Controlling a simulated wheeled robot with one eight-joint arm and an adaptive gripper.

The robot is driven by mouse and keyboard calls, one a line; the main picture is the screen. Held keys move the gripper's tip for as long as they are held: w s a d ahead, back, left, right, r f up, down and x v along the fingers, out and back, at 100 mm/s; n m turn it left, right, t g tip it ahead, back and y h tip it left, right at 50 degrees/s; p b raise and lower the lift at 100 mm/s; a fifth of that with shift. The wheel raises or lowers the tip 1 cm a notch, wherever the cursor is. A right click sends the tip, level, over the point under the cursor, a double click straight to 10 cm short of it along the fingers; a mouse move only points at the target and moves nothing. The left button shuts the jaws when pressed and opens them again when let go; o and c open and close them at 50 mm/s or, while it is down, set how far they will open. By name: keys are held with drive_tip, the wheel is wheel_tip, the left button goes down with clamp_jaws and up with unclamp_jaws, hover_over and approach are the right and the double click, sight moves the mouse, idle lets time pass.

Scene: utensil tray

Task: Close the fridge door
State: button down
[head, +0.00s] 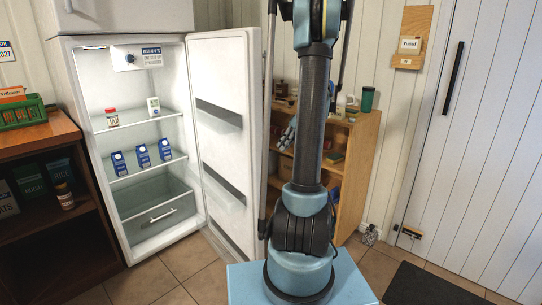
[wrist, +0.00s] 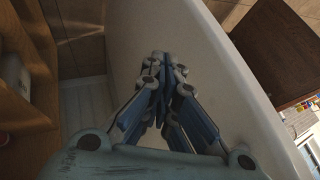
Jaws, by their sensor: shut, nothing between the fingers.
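The white fridge (head: 66,150) stands at the left in the head view. Its lower door (head: 226,160) is hinged at the right and stands wide open, showing its inner side with grey racks. In the wrist view the door's pale outer face (wrist: 215,85) fills the middle, running diagonally. My gripper (head: 283,143) is partly hidden behind my arm in the head view, to the right of the door on its outer side. In the wrist view my gripper (wrist: 163,58) is shut and empty in front of the door face. I cannot tell whether it touches the door.
A dark wooden shelf (head: 60,128) stands left of the fridge. A wooden bookcase (head: 358,160) stands behind my arm. Tiled floor (head: 185,260) lies clear before the fridge.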

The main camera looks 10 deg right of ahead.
sight(263, 162)
drive_tip(key=a+f, duration=0.2)
drive_tip(key=a, duration=0.1)
drive_tip(key=a+f, duration=0.5)
drive_tip(key=a, duration=0.1)
drive_tip(key=shift+s+a+f, duration=0.2)
drive_tip(key=shift+s+a, duration=0.1)
drive_tip(key=shift+s, duration=0.1)
